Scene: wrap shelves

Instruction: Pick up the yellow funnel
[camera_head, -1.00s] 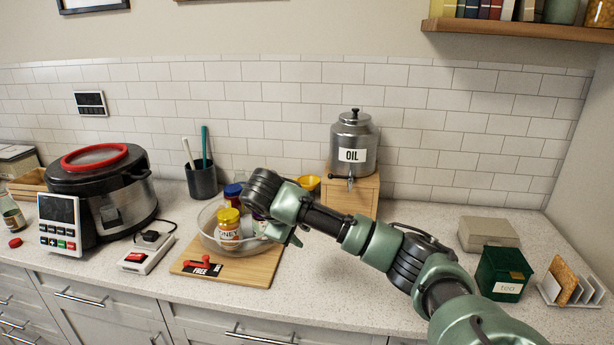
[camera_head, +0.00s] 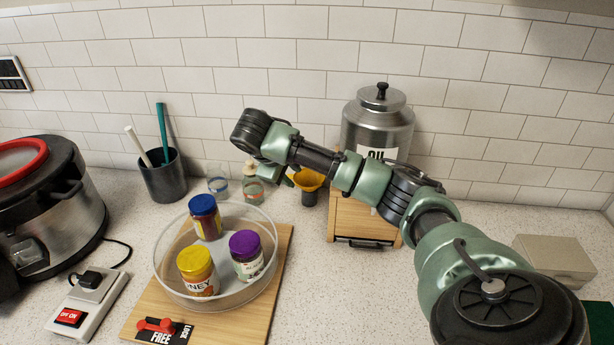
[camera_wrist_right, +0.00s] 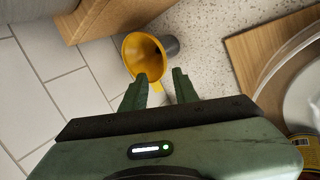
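The yellow funnel (camera_head: 309,178) is at the back of the counter, left of the oil dispenser's wooden stand, with a small dark grey piece below it. In the right wrist view the yellow funnel (camera_wrist_right: 143,56) lies just beyond the fingertips, its wide mouth facing the camera and a grey cylinder beside it. My right gripper (camera_head: 284,178) is left of the funnel and partly hides its edge. In the wrist view my right gripper (camera_wrist_right: 158,84) has its fingers apart with nothing held between them. My left gripper is in no view.
The wooden stand (camera_head: 350,218) with the metal oil dispenser (camera_head: 378,122) is close right of the funnel. Small glass bottles (camera_head: 218,182) stand left. A clear turntable bowl (camera_head: 172,285) with several jars is in front, on a wooden board (camera_head: 268,300).

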